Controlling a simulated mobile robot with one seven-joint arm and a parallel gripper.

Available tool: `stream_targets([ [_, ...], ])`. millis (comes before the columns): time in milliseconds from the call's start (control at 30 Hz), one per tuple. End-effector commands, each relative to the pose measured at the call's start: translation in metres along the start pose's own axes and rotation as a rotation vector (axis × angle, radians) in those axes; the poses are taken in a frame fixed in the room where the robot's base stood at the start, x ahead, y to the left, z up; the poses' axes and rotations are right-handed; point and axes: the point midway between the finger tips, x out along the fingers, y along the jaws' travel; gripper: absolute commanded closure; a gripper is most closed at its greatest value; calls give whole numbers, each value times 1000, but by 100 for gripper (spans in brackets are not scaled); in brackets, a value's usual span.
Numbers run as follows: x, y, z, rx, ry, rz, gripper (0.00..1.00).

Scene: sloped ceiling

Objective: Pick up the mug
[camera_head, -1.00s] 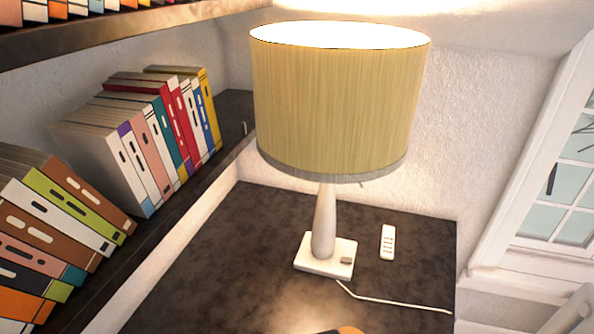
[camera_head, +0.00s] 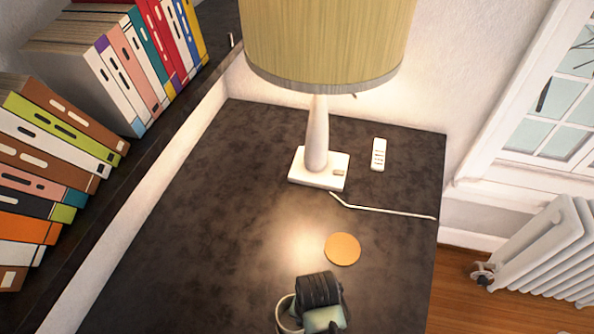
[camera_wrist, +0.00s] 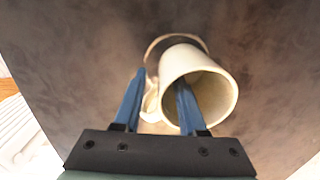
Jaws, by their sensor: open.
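The cream mug (camera_wrist: 212,72) shows in the wrist view with its round opening facing the camera. My gripper (camera_wrist: 160,78) is open with its two blue fingers spread. The right finger overlaps the mug's opening and looks to be inside it. The left finger is outside the wall, near a cream part at the left that looks like the handle. In the head view the mug's pale rim (camera_head: 284,316) shows at the bottom edge, partly hidden by the dark body of my gripper (camera_head: 320,296). I cannot tell whether the fingers touch the mug.
The dark tabletop (camera_head: 200,230) carries a lamp (camera_head: 317,140) with a white base, a white remote (camera_head: 378,154), a white cord (camera_head: 385,210) and an orange disc (camera_head: 342,249). A bookshelf (camera_head: 110,170) runs along the left. A radiator (camera_head: 550,250) stands at right. The table's left part is clear.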

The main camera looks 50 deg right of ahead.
Motion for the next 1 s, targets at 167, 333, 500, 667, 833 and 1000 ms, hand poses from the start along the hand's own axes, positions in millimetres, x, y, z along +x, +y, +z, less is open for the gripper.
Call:
stream_targets([
  [167,16,0,0,-1,1,0,59],
  [333,17,0,-1,-1,3,-1,59],
  [500,17,0,-1,-1,2,-1,77],
  [667,17,0,-1,-1,2,-1,100],
  [833,17,0,-1,-1,2,-1,100],
  [1000,16,0,-1,-1,2,-1,100],
])
